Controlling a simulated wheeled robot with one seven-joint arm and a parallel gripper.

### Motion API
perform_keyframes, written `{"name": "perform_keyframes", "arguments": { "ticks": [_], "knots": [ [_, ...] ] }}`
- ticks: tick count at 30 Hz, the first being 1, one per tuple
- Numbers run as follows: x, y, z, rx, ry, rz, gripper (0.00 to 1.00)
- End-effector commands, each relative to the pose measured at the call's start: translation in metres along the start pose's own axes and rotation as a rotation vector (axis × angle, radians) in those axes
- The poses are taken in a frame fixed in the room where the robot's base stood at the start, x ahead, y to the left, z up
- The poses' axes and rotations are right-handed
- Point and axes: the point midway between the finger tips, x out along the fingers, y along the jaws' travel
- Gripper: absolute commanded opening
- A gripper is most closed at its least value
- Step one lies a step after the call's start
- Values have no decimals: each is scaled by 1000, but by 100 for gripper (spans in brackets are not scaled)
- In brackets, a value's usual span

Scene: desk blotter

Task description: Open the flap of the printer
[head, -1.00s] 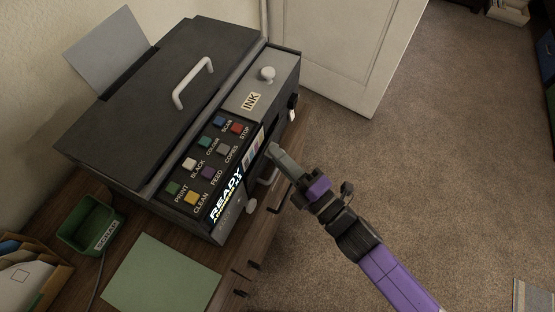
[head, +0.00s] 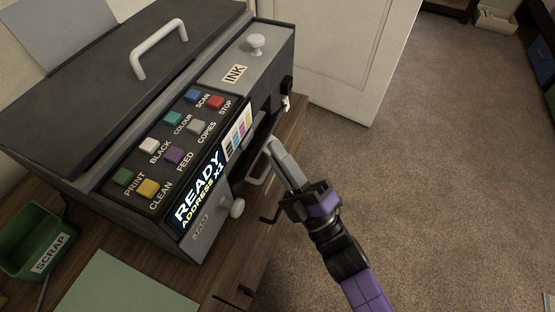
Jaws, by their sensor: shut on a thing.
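The printer (head: 85,105) is a dark grey box on a wooden desk, with its lit READY screen (head: 203,187) and coloured buttons facing me. Which panel the handle belongs to is hard to see. A round knob (head: 237,208) sits lower left on the front.
The top has a lid with a white handle (head: 159,49) and an INK panel with a knob (head: 256,43). A green SCRAP tray (head: 30,235) and green sheet (head: 125,285) lie left. A white door (head: 345,60) stands behind; carpet at right is clear.

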Motion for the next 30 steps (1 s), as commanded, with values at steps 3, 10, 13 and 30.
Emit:
{"name": "perform_keyframes", "arguments": {
  "ticks": [3, 10, 13, 30],
  "knots": [
    [-2, -1, 2, 3, -4, 9, 0],
    [-1, -1, 2, 5, -4, 13, 0],
    [-1, -1, 2, 5, -4, 13, 0],
    [-3, -1, 1, 5, -2, 13, 29]
  ]
}}
